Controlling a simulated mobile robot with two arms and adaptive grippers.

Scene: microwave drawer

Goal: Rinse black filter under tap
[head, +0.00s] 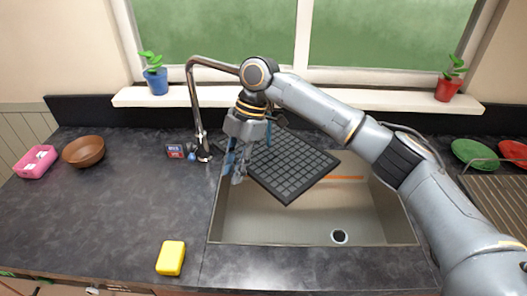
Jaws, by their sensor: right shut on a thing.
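The black filter (293,168) is a flat square grid, tilted, held above the steel sink basin. My right gripper (238,170) is shut on its left edge; the fingertips partly overlap that edge. The tap (197,98) stands behind the left rim of the sink, a tall curved metal spout. The spout's end is hidden behind my right gripper and arm, so I cannot tell whether water runs. The sink (290,222) is otherwise empty apart from an orange strip along its back wall. My left gripper is not in view.
A yellow sponge (171,258) lies on the counter at front left. A brown bowl (83,151) and a pink holder (36,162) stand far left. Potted plants (156,79) sit on the sill. A rack with green (473,153) and red plates is at right. The left counter is mostly clear.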

